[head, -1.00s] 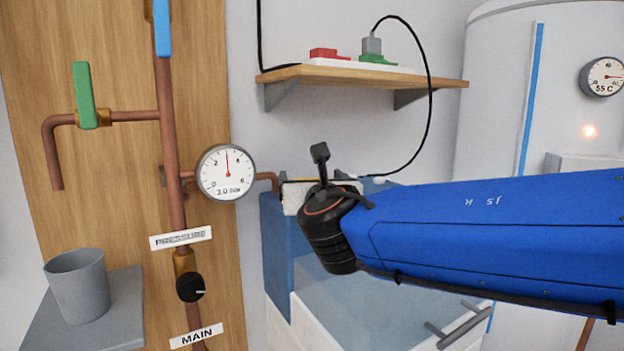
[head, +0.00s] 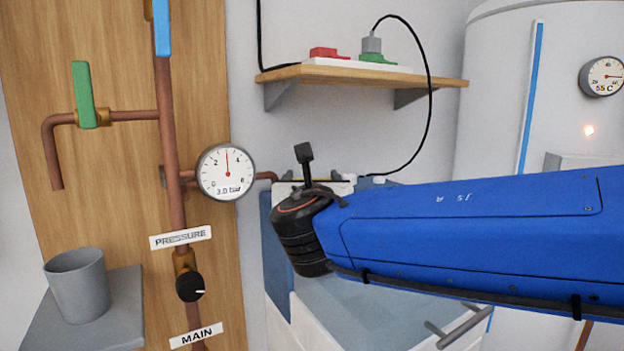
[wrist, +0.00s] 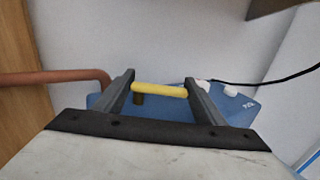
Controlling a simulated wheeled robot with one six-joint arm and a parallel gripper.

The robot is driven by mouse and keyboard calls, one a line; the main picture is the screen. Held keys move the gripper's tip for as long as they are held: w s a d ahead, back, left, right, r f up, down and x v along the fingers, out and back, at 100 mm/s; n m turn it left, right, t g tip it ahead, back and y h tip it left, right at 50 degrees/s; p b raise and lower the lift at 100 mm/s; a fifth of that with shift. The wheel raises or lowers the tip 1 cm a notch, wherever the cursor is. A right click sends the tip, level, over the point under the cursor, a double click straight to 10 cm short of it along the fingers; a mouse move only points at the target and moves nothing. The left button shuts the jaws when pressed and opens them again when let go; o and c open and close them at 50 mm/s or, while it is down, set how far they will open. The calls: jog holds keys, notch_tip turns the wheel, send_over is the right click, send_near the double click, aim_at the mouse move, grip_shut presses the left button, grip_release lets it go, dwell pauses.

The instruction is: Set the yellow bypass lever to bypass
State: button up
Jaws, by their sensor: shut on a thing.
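The yellow bypass lever (wrist: 160,90) shows in the wrist view as a short bar lying across between the two fingers, with a dark stub under its left end. My gripper (wrist: 159,92) is shut on the lever, one finger at each end of it. In the head view my gripper is mostly hidden behind my own blue arm and black wrist, above the blue-topped cabinet. Only a thin yellow edge of the lever shows there, just behind the wrist. The lever's marked positions cannot be read.
A copper pipe (wrist: 55,77) comes in from the left near the lever. A pressure gauge (head: 226,172) reads about 3 bar. A wooden shelf (head: 360,76) with a power strip hangs above. A black cord (head: 430,95) drops from it. A grey mug (head: 77,287) stands at left.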

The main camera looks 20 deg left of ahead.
jog(key=o, duration=1.5)
jog(key=v, duration=1.7)
jog(key=shift+s, duration=0.2)
jog(key=shift+d, duration=0.1)
